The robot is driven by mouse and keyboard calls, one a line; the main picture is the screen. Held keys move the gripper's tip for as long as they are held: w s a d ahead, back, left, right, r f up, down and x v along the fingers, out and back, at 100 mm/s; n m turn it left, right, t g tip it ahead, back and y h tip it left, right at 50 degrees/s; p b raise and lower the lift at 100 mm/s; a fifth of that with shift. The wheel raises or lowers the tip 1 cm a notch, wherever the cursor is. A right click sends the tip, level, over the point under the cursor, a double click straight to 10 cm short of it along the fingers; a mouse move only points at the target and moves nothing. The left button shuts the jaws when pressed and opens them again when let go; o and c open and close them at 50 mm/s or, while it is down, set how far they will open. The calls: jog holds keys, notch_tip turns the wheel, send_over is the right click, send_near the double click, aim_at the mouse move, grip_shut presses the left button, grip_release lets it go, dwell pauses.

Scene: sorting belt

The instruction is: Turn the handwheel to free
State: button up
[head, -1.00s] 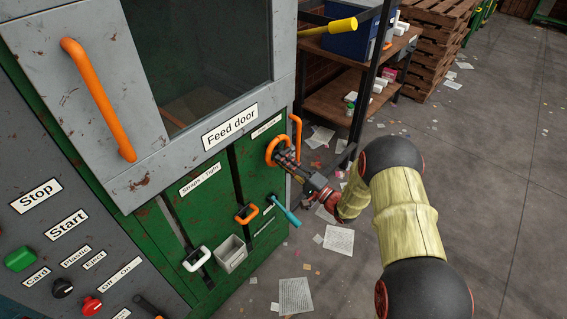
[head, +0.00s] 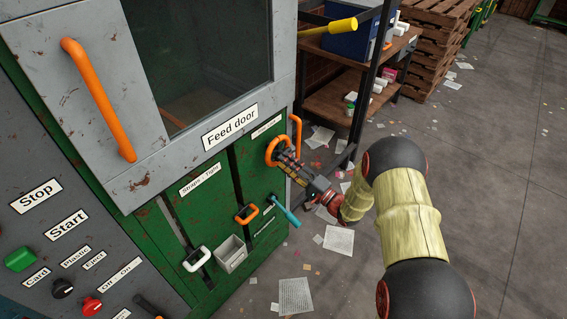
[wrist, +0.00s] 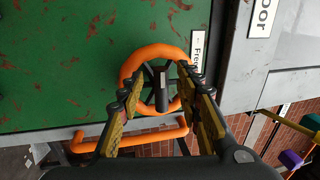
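The orange handwheel (head: 276,150) is on the green front panel, near its right edge below the feed door. The wrist view shows its orange ring (wrist: 157,51) with dark spokes and a dark hub. My gripper (head: 284,158) is at the wheel, reaching in from the lower right. In the wrist view my gripper (wrist: 160,86) has its two fingers spread apart, one tip over each side of the ring, with the hub between them. I cannot tell whether the fingertips touch the ring. A label (wrist: 198,48) beside the wheel has an arrow and is partly hidden by a finger.
An orange bar handle (head: 297,135) stands close to the right of the wheel. A teal-handled lever (head: 287,212) and an orange slider handle (head: 246,214) are below. A shelf (head: 335,103) stands behind at the right. The floor there has scattered paper.

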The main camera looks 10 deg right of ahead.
jog(key=v, duration=1.1)
jog(key=shift+w, duration=0.1)
